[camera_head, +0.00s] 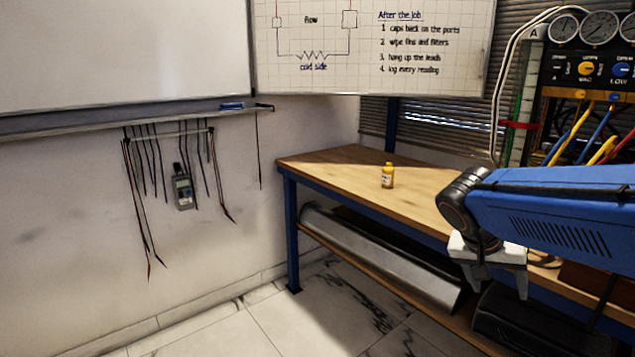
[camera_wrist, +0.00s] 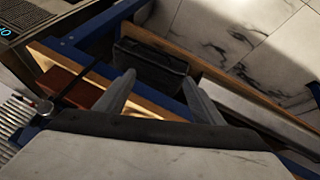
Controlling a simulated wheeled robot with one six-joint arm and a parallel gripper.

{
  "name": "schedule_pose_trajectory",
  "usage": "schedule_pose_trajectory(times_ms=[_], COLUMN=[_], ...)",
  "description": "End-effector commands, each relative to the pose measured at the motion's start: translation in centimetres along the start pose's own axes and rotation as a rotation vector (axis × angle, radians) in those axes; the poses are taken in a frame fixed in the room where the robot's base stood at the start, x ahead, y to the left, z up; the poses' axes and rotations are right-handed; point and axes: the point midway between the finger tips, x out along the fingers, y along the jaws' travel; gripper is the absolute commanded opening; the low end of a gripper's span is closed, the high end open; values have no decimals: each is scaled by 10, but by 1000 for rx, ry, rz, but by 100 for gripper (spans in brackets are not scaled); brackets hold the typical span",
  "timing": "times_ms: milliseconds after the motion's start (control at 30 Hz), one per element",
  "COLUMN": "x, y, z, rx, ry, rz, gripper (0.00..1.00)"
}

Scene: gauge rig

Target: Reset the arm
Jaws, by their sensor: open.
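My gripper (camera_head: 497,275) hangs at the end of my blue arm, at the right of the head view. It points down near the front edge of the wooden workbench (camera_head: 340,168). In the wrist view my gripper (camera_wrist: 160,92) shows two grey fingers spread apart, with nothing between them. Beyond the fingers are the bench's blue frame and a black case (camera_wrist: 150,65) below.
A gauge manifold (camera_head: 590,70) with coloured hoses is at the right. Leads and a meter (camera_head: 183,190) hang on the left wall. The floor at front is clear.

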Motion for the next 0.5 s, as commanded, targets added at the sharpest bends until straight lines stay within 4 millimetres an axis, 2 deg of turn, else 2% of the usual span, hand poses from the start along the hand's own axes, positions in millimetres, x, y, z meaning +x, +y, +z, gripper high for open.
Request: schedule_pose_trajectory(times_ms=[33,200,500], x=[-1,-4,-11], y=[7,16,18], z=[15,65,141], rx=[-34,-178,-406], ry=[-18,-60,-27], rz=[-38,-180,-437], gripper=[62,62,62])
